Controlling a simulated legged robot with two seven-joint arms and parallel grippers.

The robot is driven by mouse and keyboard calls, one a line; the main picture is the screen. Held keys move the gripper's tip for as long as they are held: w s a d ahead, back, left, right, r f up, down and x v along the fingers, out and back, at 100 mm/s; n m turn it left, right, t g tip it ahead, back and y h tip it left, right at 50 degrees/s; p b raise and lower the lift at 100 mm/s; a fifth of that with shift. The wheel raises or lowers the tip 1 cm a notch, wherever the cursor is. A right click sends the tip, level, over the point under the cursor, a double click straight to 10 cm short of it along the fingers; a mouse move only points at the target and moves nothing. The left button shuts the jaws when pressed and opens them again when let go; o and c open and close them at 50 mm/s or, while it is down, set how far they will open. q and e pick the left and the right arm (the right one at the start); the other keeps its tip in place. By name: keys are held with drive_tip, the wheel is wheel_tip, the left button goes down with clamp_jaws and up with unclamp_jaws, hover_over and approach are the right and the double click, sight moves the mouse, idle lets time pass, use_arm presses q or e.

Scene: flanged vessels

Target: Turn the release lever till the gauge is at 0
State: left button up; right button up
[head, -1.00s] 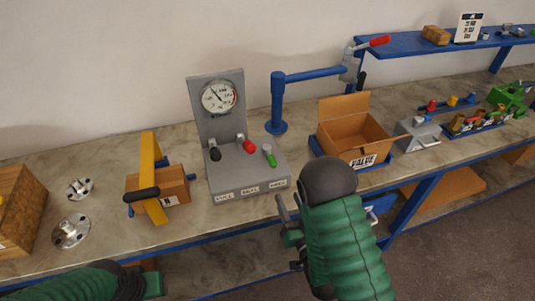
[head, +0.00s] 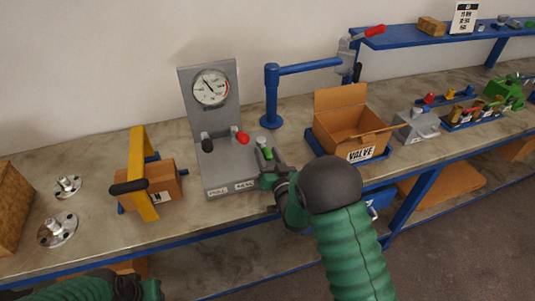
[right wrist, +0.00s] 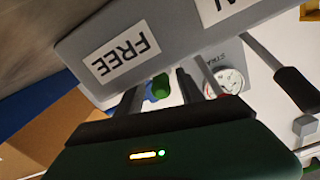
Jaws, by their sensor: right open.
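The grey gauge stand (head: 190,95) has a round white dial (head: 211,88) whose dark needle seems to point up and left; its figures are too small to read. On its base are a black-tipped lever (head: 207,145), a red-tipped lever (head: 240,137) and a green-tipped lever (head: 265,149). My right gripper (head: 268,167) is open at the green lever. In the right wrist view the green tip (right wrist: 160,86) shows between the fingers, near a FREE label (right wrist: 123,60); contact cannot be told. My left gripper (head: 151,290) is at the bottom edge, its fingers hidden.
A blue post with an arm (head: 272,95) stands behind. An open VALVE box (head: 340,110) is close on the right.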

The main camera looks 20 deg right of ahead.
drive_tip(key=shift+c, duration=0.4)
clamp_jaws()
idle(1.1)
